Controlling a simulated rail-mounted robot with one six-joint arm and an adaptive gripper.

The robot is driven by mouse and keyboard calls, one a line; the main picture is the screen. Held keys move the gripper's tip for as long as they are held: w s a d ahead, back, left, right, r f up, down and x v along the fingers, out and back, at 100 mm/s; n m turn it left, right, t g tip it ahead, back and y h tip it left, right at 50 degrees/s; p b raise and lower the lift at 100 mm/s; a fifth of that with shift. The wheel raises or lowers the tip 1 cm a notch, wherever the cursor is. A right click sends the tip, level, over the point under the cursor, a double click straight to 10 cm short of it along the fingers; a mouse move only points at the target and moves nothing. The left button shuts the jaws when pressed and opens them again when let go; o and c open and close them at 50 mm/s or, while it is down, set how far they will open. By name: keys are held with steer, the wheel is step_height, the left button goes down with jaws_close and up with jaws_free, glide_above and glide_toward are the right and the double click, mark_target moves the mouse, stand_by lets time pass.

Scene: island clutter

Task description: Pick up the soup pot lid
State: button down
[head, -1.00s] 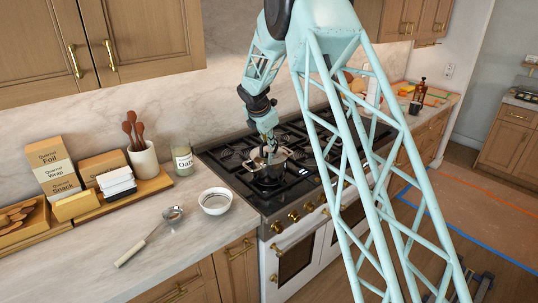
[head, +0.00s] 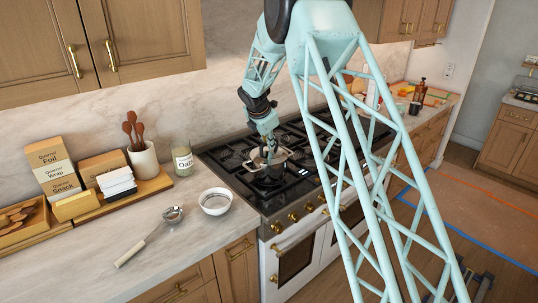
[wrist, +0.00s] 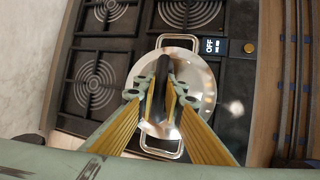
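The soup pot lid (wrist: 203,83) is a round, shiny disc with a dark, raised handle (wrist: 162,72) across its middle. It lies on a pot on the stove; the pot's two metal loop handles stick out above and below in the wrist view. In the head view the lid (head: 281,154) is small and partly hidden by my gripper (head: 268,152). In the wrist view my gripper (wrist: 161,104) is down at the lid, one finger on each side of the dark handle. The fingers look apart; whether the pads touch the handle is not clear.
The black stove top (head: 238,157) with grates surrounds the pot. On the left counter are a white bowl (head: 215,201), a strainer (head: 150,238), an oats jar (head: 183,159) and a utensil crock (head: 144,161). Counter in front of the boxes is mostly clear.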

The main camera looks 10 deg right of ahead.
steer(key=shift+r, duration=0.1)
stand_by(0.3)
steer(key=shift+r, duration=1.6)
steer(key=shift+s+a, duration=0.1)
steer(key=shift+s, duration=0.05)
steer(key=s+a, duration=0.2)
steer(key=s, duration=0.5)
steer(key=s+a+r+b, duration=0.1)
steer(key=s+a, duration=0.1)
steer(key=s, duration=0.6)
steer(key=shift+a+r, duration=0.3)
steer(key=shift+a, duration=0.1)
